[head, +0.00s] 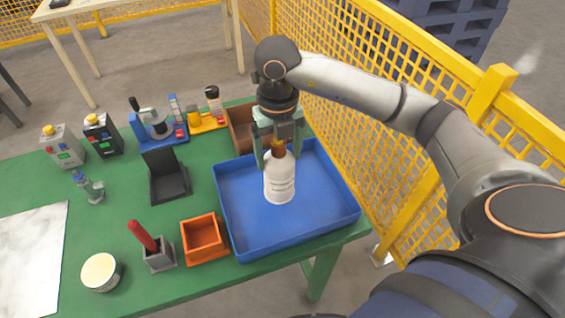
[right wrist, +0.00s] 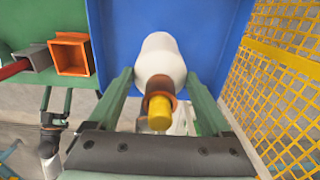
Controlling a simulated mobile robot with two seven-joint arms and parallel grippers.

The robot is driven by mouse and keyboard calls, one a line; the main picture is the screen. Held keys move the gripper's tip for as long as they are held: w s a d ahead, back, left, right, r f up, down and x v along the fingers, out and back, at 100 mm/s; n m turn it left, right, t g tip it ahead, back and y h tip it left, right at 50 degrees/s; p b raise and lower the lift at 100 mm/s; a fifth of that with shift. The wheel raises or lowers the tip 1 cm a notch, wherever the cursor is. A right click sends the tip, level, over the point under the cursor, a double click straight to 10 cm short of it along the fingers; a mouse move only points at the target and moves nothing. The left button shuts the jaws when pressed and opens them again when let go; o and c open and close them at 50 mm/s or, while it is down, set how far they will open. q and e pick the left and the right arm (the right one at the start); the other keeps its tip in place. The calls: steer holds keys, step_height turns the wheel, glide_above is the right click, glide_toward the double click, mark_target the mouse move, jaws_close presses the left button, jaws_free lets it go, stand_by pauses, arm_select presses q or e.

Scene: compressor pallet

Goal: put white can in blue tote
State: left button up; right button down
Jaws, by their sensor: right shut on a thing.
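A white bottle (head: 279,183) with a brown neck and dark print stands about upright over the floor of the blue tote (head: 325,205). My right gripper (head: 278,158) comes down from above and is shut on the bottle near its neck. In the right wrist view the bottle (right wrist: 160,58) lies between the two fingers, with its yellow cap toward the camera and the blue tote (right wrist: 108,25) behind. I cannot tell whether its base touches the tote floor. A round can (head: 101,272) with a cream top stands at the table's front left.
An orange box (head: 204,239) and a grey holder with a red handle (head: 143,236) stand left of the tote. A brown box (head: 241,135) is behind it. Yellow mesh fencing (head: 375,150) runs close along the right. The tote is otherwise empty.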

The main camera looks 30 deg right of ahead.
steer(key=shift+w+d+f, duration=0.2)
steer(key=shift+d+f, duration=0.2)
steer(key=shift+f, duration=0.1)
steer(key=f, duration=0.3)
steer(key=shift+w+d+p, duration=0.1)
steer(key=shift+d+p, duration=0.2)
steer(key=shift+p, duration=0.05)
steer(key=shift+f, duration=0.4)
steer(key=shift+f, duration=0.15)
jaws_free()
step_height(320, 180, up, 12)
steer(key=shift+r, duration=0.15)
